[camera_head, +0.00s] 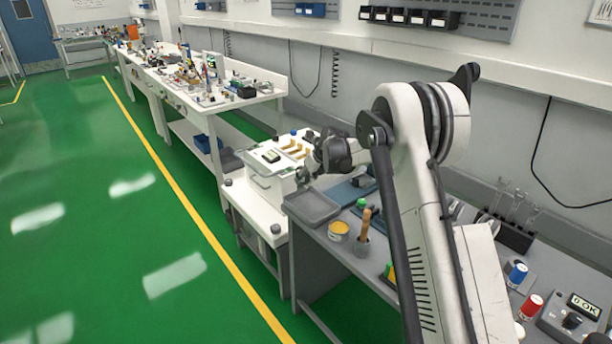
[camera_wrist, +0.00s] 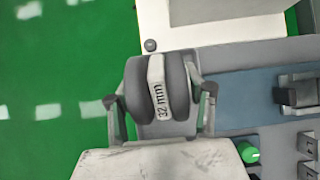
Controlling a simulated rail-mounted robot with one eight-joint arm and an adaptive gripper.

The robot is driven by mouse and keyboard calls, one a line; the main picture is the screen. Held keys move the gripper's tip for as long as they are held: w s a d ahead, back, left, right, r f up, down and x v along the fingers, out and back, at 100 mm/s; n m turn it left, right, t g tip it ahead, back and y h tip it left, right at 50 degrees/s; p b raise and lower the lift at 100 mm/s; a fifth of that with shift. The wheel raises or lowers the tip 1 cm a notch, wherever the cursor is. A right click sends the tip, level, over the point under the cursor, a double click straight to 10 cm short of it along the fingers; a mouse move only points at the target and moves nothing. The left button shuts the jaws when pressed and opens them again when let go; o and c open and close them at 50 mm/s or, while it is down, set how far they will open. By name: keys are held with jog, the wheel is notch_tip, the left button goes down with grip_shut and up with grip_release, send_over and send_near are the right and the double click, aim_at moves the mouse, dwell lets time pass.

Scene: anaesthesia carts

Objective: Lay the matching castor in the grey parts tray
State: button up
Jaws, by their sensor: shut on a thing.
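My gripper (camera_wrist: 161,95) is shut on a castor (camera_wrist: 179,85) with two dark grey wheels and a pale middle band reading "32 mm". A finger presses on each side of it in the wrist view. In the head view my gripper (camera_head: 304,175) hangs near the far end of the grey bench, above and just behind the grey parts tray (camera_head: 312,207). The tray is shallow and looks empty where it shows. In the wrist view a grey surface lies behind the castor; I cannot tell tray from bench there. The castor is not clear in the head view.
A blue mat (camera_head: 348,191) with a dark block lies right of the tray. A yellow-topped tin (camera_head: 338,231) and a wooden-handled tool (camera_head: 365,223) stand nearer. A white cart (camera_head: 258,200) adjoins the bench's far end. Green floor lies open to the left.

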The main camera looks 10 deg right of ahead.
jog(key=shift+f+b, duration=1.4)
jog(key=shift+f, duration=0.6)
jog(key=o, duration=1.2)
jog(key=shift+o, duration=0.2)
jog(key=shift+r, duration=0.1)
jog(key=v, duration=1.2)
